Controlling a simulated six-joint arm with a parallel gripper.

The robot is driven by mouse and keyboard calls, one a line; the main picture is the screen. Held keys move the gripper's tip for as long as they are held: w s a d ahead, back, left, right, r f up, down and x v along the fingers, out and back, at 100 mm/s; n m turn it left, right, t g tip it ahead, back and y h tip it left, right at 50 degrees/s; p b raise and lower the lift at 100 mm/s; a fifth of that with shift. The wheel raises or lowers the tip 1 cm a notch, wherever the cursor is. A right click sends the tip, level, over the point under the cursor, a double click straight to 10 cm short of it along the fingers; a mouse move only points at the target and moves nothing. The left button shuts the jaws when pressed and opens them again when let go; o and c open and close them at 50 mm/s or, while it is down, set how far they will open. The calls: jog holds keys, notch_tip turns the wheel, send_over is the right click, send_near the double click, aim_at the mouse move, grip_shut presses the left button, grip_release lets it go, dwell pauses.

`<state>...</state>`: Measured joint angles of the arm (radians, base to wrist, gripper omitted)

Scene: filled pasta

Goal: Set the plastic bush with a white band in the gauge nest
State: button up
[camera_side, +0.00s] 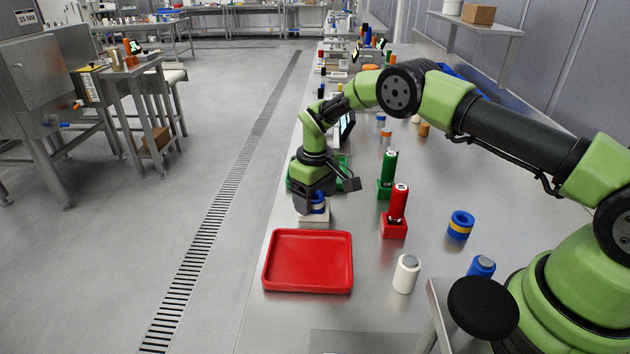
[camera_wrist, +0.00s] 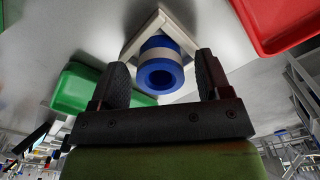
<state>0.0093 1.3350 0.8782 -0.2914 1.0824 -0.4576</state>
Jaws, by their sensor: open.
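The blue plastic bush with a white band (camera_wrist: 160,73) stands in the pale gauge nest (camera_wrist: 143,31). In the wrist view its round hole faces the camera, and the nest's corner shows beyond it. My gripper (camera_wrist: 162,70) is open, with one finger on each side of the bush. In the side view my gripper (camera_side: 316,196) is low over the nest (camera_side: 314,217), and the bush (camera_side: 319,208) shows partly below it. The fingers hide part of the bush there, and I cannot tell how deep it sits.
A red tray (camera_side: 308,288) lies in front of the nest, and a green tray (camera_wrist: 85,90) lies behind it. A blue bush with a yellow band (camera_side: 460,225) stands to the right. Red and green cylinders in blocks (camera_side: 394,228) and a white bottle (camera_side: 406,273) stand nearby.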

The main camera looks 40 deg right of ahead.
notch_tip(320, 180, up, 13)
dwell(0.3)
jog(key=s+a+r+m+t+y, duration=0.1)
jog(key=s+r+t, duration=0.1)
jog(key=s+r, duration=0.6)
jog(key=s+a+r+m+t, duration=0.1)
jog(key=s+r+m+t, duration=0.1)
jog(key=s+r, duration=0.5)
jog(key=s+a+r+m+t+y, duration=0.1)
jog(key=s+m+t, duration=0.1)
jog(key=s, duration=1.2)
jog(key=shift+m+t, duration=0.4)
jog(key=shift+t, duration=0.2)
